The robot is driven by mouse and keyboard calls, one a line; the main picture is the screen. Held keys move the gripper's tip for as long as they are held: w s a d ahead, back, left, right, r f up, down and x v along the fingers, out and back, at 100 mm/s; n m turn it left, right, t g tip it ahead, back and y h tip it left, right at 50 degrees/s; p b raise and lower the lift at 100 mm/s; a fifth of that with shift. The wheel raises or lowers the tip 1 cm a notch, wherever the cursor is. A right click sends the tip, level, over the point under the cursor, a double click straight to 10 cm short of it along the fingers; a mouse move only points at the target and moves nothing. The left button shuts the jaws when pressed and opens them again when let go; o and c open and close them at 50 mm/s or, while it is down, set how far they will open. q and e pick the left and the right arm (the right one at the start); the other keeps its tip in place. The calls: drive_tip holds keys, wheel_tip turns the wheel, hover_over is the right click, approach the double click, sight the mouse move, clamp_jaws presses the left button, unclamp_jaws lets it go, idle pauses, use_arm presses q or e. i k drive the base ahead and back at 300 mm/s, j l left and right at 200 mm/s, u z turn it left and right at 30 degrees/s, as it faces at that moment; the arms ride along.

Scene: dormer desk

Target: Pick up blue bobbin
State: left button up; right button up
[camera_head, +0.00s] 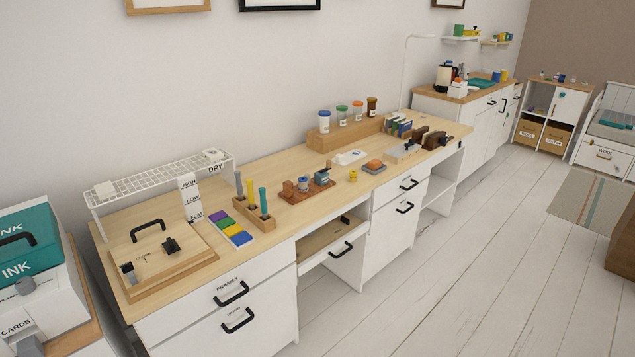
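A small spool-shaped thing with blue on it, which looks like the blue bobbin (304,184), stands on a reddish-brown wooden tray (308,193) near the middle of the desk. It sits between a brown wooden block (287,188) and a blue-grey block (322,177). It is small here, so its details are hard to tell. A yellow bobbin (353,176) stands on the desk to the right of the tray. Neither of my grippers is in view.
A wooden holder (256,215) with upright tools and a coloured palette (230,230) lie left of the tray. A wooden rack with jars (345,133) stands behind, right. A drawer (328,238) below the desk is partly open. The floor in front is clear.

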sight(303, 181)
drive_tip(key=i+l+u, duration=0.45)
drive_tip(key=i+l, duration=0.75)
